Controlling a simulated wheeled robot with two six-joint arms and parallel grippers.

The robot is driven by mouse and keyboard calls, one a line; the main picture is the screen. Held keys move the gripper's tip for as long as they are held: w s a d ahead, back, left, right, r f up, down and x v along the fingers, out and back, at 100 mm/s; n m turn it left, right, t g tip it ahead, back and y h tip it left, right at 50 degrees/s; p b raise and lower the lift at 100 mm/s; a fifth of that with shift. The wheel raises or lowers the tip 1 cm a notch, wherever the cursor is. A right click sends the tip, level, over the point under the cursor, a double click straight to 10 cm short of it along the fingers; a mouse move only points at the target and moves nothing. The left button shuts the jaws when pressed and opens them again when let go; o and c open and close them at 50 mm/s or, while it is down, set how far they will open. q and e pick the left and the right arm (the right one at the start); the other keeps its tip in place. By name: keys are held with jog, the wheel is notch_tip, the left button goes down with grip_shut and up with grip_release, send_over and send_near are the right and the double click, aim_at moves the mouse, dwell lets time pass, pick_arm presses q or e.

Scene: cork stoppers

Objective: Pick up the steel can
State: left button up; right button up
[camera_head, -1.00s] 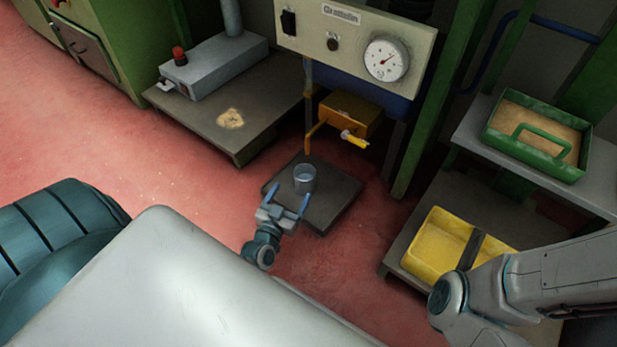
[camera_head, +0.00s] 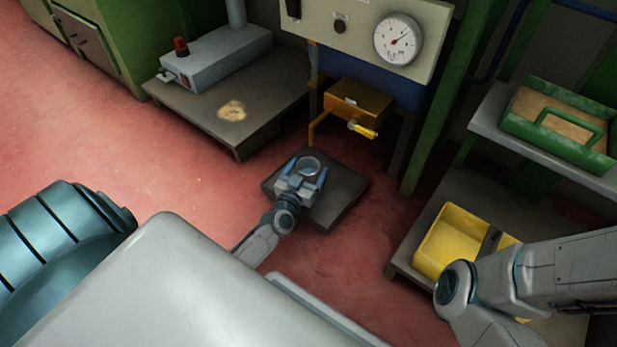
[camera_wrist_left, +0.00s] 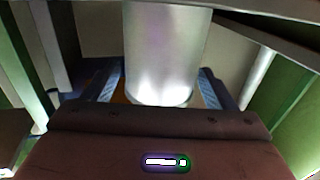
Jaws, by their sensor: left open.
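The steel can (camera_head: 309,163) stands upright on a low dark platform (camera_head: 343,190) below the machine's orange spout. My left gripper (camera_head: 303,172) reaches it from the near side, with one blue finger on each side of the can. In the left wrist view, the shiny can (camera_wrist_left: 168,55) rises between the two blue fingers (camera_wrist_left: 158,88), and a gap shows on both sides. The fingers are open. The gripper body hides part of the can in the head view. My right arm shows at the lower right, but its gripper is out of view.
An orange box with a yellow-handled tap (camera_head: 358,103) sits just behind and above the can. A grey bench (camera_head: 215,115) stands to the left. A yellow bin (camera_head: 440,245) and green tray (camera_head: 560,135) are on the right shelves. Red floor lies open at left.

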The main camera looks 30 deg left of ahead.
pick_arm(q)
jog(key=shift+w+a, duration=0.1)
jog(key=shift+w, duration=0.4)
jog(key=c, duration=1.2)
jog(key=shift+o, duration=0.2)
jog(key=shift+r, duration=0.15)
